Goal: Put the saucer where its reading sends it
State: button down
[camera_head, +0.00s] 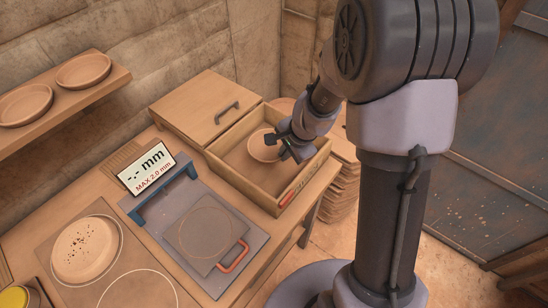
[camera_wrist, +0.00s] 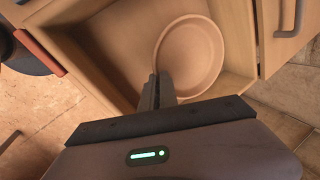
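A plain tan saucer (camera_head: 265,146) is inside the open wooden drawer (camera_head: 239,142); the wrist view also shows the saucer (camera_wrist: 192,58). My gripper (camera_head: 278,141) reaches down into the drawer at the saucer's near right side. In the wrist view my gripper's fingers (camera_wrist: 157,84) are close together at the saucer's rim and appear shut on it. I cannot tell whether the saucer touches the drawer floor. The gauge (camera_head: 206,233) has an empty plate with a thin ring. Its display (camera_head: 147,171) reads "-.- mm" and "MAX 2.0 mm".
A dark-speckled saucer (camera_head: 86,248) sits in a ring on a brown mat (camera_head: 112,270), beside an empty ring. Two saucers stand on the wall shelf (camera_head: 62,103). A closed wooden unit with a handle (camera_head: 228,112) adjoins the drawer. A yellow item (camera_head: 14,297) is at lower left.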

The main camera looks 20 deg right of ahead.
aim_at(282, 171)
jog(key=f+b, duration=0.1)
jog(key=f, duration=0.1)
jog(key=f+b, duration=0.1)
jog(key=f, duration=0.1)
jog(key=f+b, duration=0.2)
jog(key=shift+s+f, duration=0.25)
jog(key=shift+f, duration=0.05)
jog(key=shift+r+p, duration=0.2)
jog(key=shift+p, duration=0.1)
